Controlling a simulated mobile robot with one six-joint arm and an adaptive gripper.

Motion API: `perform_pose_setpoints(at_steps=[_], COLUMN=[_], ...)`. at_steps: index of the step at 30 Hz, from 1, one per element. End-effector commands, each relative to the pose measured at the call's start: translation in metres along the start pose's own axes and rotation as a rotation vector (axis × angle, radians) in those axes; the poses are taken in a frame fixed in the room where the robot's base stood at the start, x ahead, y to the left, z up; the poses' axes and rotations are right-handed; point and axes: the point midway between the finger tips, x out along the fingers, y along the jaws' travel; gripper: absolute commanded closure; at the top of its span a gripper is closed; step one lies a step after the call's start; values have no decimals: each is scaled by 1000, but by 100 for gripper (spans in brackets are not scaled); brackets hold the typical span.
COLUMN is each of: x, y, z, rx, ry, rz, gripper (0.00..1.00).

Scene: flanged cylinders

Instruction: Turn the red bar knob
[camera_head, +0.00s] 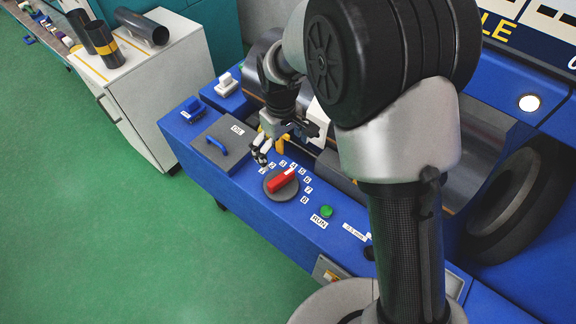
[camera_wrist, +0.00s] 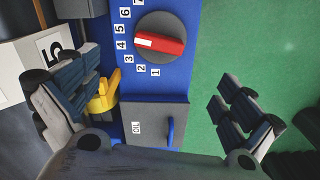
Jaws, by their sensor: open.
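The red bar knob (camera_head: 281,180) sits on a round grey dial on the blue machine top, ringed by printed numbers. In the wrist view the knob (camera_wrist: 160,43) lies near the top, its white-marked end pointing left, about at the 4. My gripper (camera_head: 265,148) is open and empty, above the panel between the OIL lid and the knob. In the wrist view its fingers (camera_wrist: 160,105) are spread wide left and right, with the knob beyond their tips. The gripper and the knob look apart.
The grey OIL lid (camera_head: 223,140) has a blue handle. A yellow part (camera_wrist: 105,93) stands beside the left finger. A green RUN button (camera_head: 326,211) is right of the knob. A white cabinet (camera_head: 150,85) carries dark cylinders. Green floor (camera_head: 100,240) is open in front.

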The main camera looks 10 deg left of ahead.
Motion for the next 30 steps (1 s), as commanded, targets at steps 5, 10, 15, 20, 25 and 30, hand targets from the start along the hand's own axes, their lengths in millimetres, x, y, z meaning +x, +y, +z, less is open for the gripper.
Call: perform_pose_setpoints(at_steps=[5, 10, 15, 20, 25, 30], x=[38, 76, 112, 140, 157, 162], y=[0, 0, 0, 0, 0, 0], z=[2, 2, 2, 2, 1, 1], rx=[2, 2, 3, 3, 3, 3], ry=[-6, -6, -5, -3, -1, -1], rz=[-2, -2, -2, -1, 0, 0], gripper=[0, 0, 0, 0, 0, 0])
